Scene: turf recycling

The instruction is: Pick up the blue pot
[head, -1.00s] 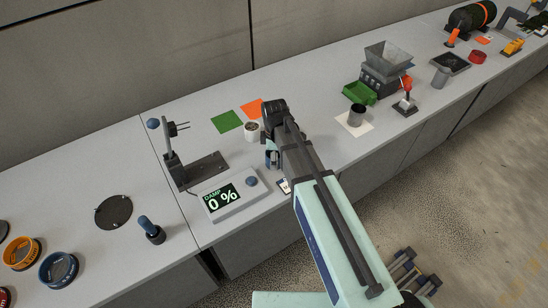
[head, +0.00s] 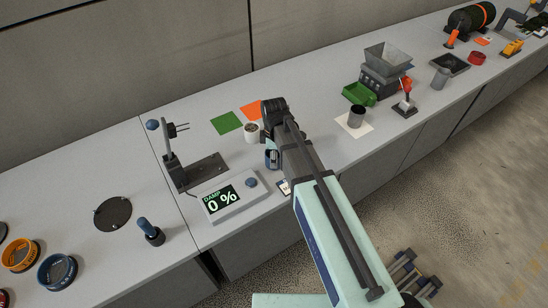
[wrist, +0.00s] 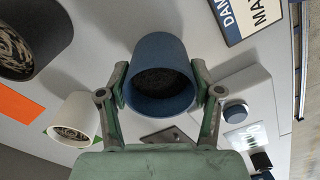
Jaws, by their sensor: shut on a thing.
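The blue pot (wrist: 160,65) is in the middle of the wrist view, with dark, grainy contents inside its round mouth. The two fingers of my gripper (wrist: 160,78) are shut on its opposite sides. In the head view the blue pot (head: 270,160) shows small and partly hidden, just left of my gripper's dark end. It is at the bench behind the damp meter. I cannot tell whether its base touches the bench.
A white pot (head: 251,132) with speckled contents stands close behind. The damp meter (head: 234,202) reads 0 % in front, with a dark stand (head: 190,168) to the left. Green (head: 228,123) and orange (head: 250,111) squares lie behind.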

